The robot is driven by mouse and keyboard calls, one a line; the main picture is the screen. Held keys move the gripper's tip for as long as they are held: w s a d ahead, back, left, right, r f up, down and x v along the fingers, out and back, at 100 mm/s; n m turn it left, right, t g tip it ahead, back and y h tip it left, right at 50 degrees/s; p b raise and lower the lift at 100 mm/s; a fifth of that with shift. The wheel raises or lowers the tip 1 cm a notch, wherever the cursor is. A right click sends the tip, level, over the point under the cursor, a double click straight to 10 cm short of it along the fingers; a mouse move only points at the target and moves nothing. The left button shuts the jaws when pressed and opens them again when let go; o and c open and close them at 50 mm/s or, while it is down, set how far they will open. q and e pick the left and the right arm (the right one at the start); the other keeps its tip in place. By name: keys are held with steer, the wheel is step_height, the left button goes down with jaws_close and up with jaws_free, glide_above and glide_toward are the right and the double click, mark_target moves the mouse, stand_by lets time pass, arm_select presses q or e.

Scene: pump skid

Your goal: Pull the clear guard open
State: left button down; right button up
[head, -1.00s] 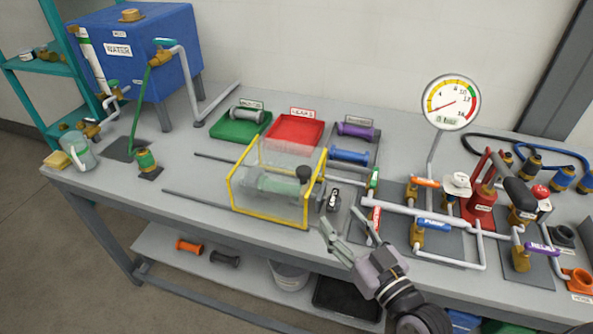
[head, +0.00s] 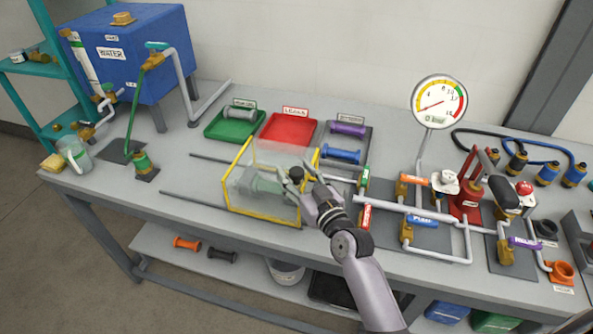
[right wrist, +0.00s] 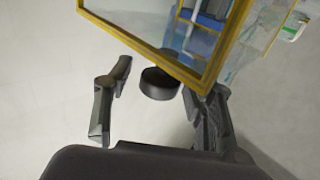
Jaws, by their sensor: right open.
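The clear guard (head: 238,187) is a see-through box with yellow edges on the bench, over a greenish cylinder part (head: 262,184). A black round knob (head: 297,173) sits at its right end. My right gripper (head: 301,181) is at that end, with its open fingers around the knob in the head view. In the right wrist view the knob (right wrist: 160,83) lies between the two spread fingers (right wrist: 158,100), and neither finger clearly touches it. The guard's yellow frame (right wrist: 150,50) is just beyond it. My left gripper does not show.
Two thin rails (head: 195,198) run left from the guard along the bench, with clear bench around them. Green (head: 225,131) and red (head: 291,133) trays stand behind. Pipes and valves (head: 420,216) and a gauge (head: 438,101) are on the right.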

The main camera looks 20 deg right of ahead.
steer(key=shift+w, duration=0.2)
jaws_close()
stand_by(0.6)
